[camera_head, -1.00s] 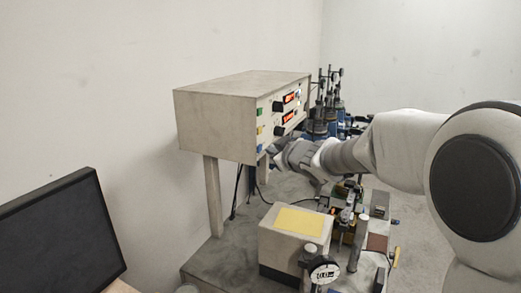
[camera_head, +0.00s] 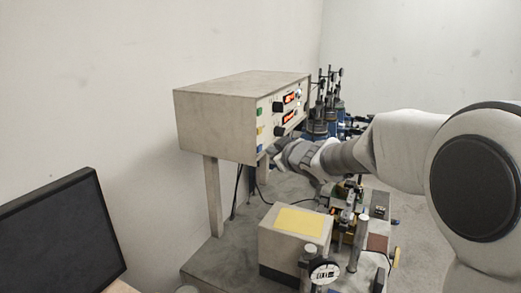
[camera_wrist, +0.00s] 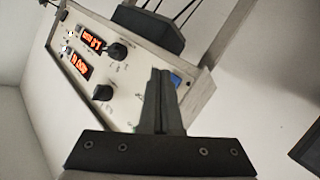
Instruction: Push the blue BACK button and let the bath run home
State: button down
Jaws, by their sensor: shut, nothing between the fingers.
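The blue button (camera_head: 260,148) is the lowest of three coloured buttons on the front of the beige control box (camera_head: 215,125). It also shows in the wrist view (camera_wrist: 175,80), just right of my fingertips. My gripper (camera_head: 271,151) is shut and empty, with its tips close to the blue button. In the wrist view my gripper (camera_wrist: 160,72) points at the panel, its fingers together. I cannot tell whether the tips touch the button. The bath is not clearly identifiable among the equipment on the bench.
A green button (camera_head: 259,111) and a yellow button (camera_head: 260,130) sit above the blue one. Two black knobs and red displays are on the same panel. A yellow-topped block (camera_head: 299,220) and a round gauge (camera_head: 324,272) stand below on the bench. A dark monitor (camera_head: 60,240) is at left.

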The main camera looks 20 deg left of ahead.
jog(key=shift+a, duration=0.1)
dwell(0.6)
jog(key=shift+w+a, duration=0.1)
jog(key=shift+a, duration=0.2)
